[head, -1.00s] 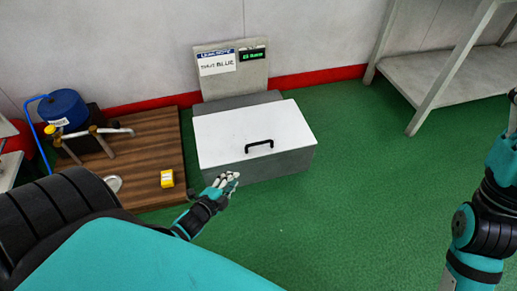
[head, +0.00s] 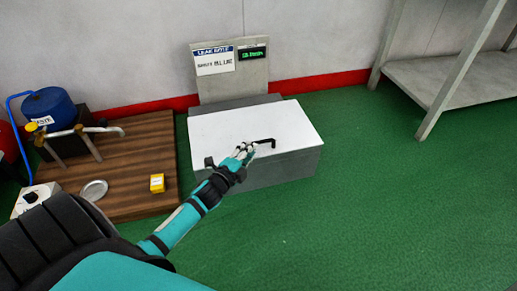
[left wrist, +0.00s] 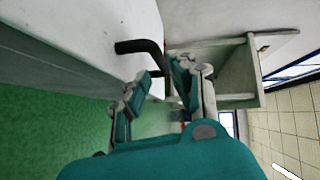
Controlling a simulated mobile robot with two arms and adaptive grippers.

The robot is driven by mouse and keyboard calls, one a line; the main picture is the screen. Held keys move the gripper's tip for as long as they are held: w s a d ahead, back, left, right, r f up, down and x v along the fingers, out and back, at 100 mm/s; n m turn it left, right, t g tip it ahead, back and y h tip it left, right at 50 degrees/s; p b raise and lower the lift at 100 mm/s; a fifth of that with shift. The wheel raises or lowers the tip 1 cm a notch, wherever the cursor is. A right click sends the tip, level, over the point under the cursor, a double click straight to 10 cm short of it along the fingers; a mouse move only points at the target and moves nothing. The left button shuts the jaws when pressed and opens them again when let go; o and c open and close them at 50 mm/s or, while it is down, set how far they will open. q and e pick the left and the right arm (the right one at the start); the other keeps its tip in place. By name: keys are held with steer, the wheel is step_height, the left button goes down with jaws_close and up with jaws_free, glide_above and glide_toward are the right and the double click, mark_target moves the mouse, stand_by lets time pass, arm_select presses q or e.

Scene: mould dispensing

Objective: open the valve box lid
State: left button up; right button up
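The valve box (head: 280,168) is a grey box on the green floor, with a flat white lid (head: 215,125) lying shut on it. A black bar handle (head: 266,141) stands on the lid near its front edge. My left gripper (head: 245,152) is at the handle's left end, over the lid's front part. In the left wrist view the dark handle (left wrist: 140,47) reaches in between the tips of my left gripper (left wrist: 158,72). The fingers are apart; whether they touch the handle is unclear. My right gripper is out of view.
A panel with a paper sign (head: 214,60) and a green display stands behind the box. A wooden board (head: 125,195) at left bears a blue tank (head: 54,108), pipes, a dish and a yellow block (head: 157,183). A grey shelf (head: 435,80) stands at right. Floor right of the box is clear.

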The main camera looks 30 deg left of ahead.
mark_target(259, 143)
arm_select(q)
steer(key=w+b, duration=0.1)
steer(key=w, duration=0.1)
steer(key=w+f+b, duration=0.1)
steer(key=w, duration=0.1)
steer(key=shift+w+a, duration=0.15)
steer(key=shift+w, duration=0.8)
steer(key=shift+c, duration=0.4)
jaws_close()
